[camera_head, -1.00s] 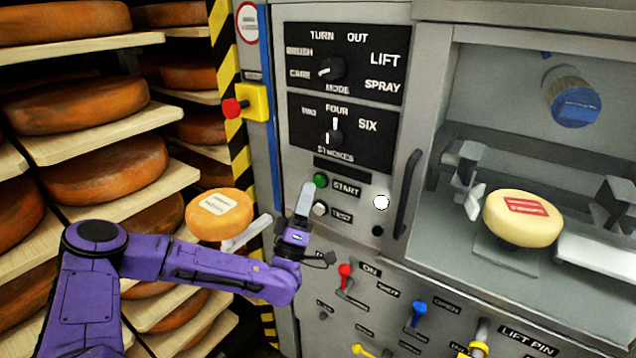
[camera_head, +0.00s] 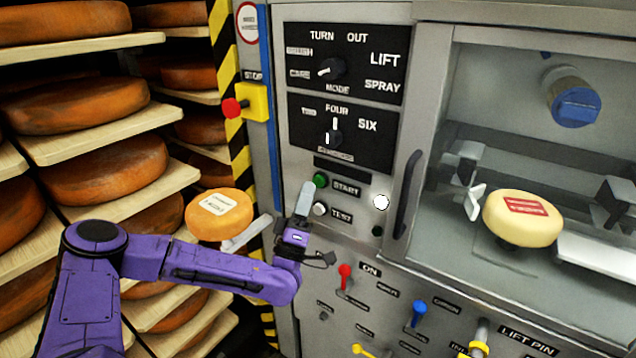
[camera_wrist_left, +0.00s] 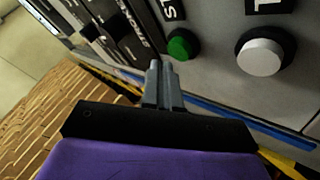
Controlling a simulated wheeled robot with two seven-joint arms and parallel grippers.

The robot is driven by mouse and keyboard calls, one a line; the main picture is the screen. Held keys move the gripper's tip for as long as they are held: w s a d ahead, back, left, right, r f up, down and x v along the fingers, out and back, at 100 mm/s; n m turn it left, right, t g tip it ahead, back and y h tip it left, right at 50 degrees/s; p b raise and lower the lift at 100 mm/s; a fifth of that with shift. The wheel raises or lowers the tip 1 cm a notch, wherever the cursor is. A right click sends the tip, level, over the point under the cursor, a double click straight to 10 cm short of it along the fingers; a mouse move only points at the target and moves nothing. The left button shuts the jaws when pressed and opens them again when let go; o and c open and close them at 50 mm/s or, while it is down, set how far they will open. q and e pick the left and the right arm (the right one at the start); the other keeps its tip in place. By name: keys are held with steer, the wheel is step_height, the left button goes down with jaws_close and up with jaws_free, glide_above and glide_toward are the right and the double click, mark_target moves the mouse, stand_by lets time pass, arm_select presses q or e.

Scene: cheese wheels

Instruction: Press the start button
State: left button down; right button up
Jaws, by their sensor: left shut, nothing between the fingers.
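The green start button (camera_head: 320,180) is on the grey control panel (camera_head: 388,206), left of the START label (camera_head: 347,188). In the left wrist view the green button (camera_wrist_left: 182,45) stands just beyond and right of my fingertips. My left gripper (camera_head: 305,190) is shut and empty, its fingertips pointing up just left of the button; it also shows in the left wrist view (camera_wrist_left: 160,68). I cannot tell for sure whether the fingers touch the panel; they look apart from the button. The right gripper is not in view.
A white test button (camera_head: 319,209) sits just below the green one. A red stop knob (camera_head: 233,107) on a yellow box is at the left. A pale cheese wheel (camera_head: 522,218) sits in the machine chamber. Shelves of orange cheese wheels (camera_head: 105,168) fill the left side.

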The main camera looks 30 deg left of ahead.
arm_select(q)
steer(key=shift+w+b, duration=0.45)
steer(key=shift+w, duration=0.05)
